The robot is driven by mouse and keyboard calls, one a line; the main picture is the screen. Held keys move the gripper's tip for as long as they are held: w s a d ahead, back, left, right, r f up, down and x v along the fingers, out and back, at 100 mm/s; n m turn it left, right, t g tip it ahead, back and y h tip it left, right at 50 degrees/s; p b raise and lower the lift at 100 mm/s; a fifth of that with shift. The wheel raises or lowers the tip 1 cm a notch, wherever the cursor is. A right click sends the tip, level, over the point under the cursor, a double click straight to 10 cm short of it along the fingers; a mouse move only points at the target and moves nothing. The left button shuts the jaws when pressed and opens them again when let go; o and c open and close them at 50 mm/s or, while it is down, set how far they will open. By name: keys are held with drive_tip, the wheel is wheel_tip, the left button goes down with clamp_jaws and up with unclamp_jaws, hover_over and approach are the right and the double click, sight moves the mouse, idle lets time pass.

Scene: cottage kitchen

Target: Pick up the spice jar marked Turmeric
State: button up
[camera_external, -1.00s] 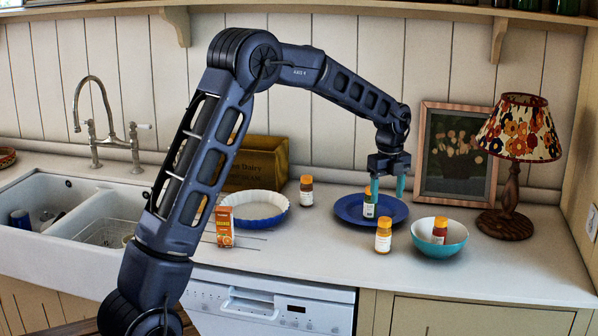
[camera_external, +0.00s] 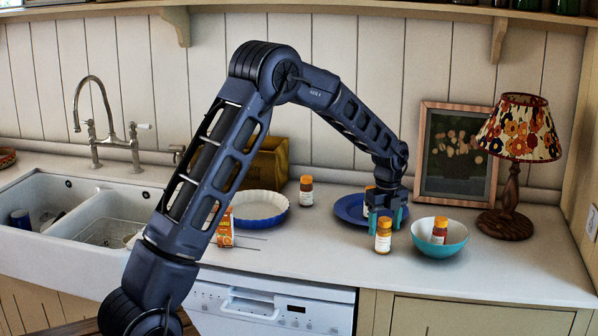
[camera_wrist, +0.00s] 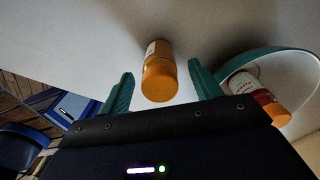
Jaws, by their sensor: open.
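A spice jar (camera_external: 383,242) with an orange lid and yellow contents stands upright on the counter, in front of the blue plate. Its label is too small to read. My gripper (camera_external: 383,217) is open and points down at this jar, close behind or over it. In the wrist view the same jar (camera_wrist: 159,82) shows between my two teal fingers, with a gap on each side. Other orange-lidded jars are a red one (camera_external: 439,232) in the teal bowl, a dark one (camera_external: 306,192) at the back, and one on the blue plate, mostly hidden by my gripper.
The teal bowl (camera_external: 453,249) stands just right of my gripper. The blue plate (camera_external: 346,209) lies behind it. A white pie dish (camera_external: 262,221) and an orange carton (camera_external: 225,238) are to the left. A lamp (camera_external: 506,205) and a picture frame (camera_external: 426,150) stand behind right.

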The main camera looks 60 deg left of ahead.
drive_tip(key=shift+f, duration=0.45)
drive_tip(key=c, duration=1.1)
drive_tip(key=shift+r, duration=0.1)
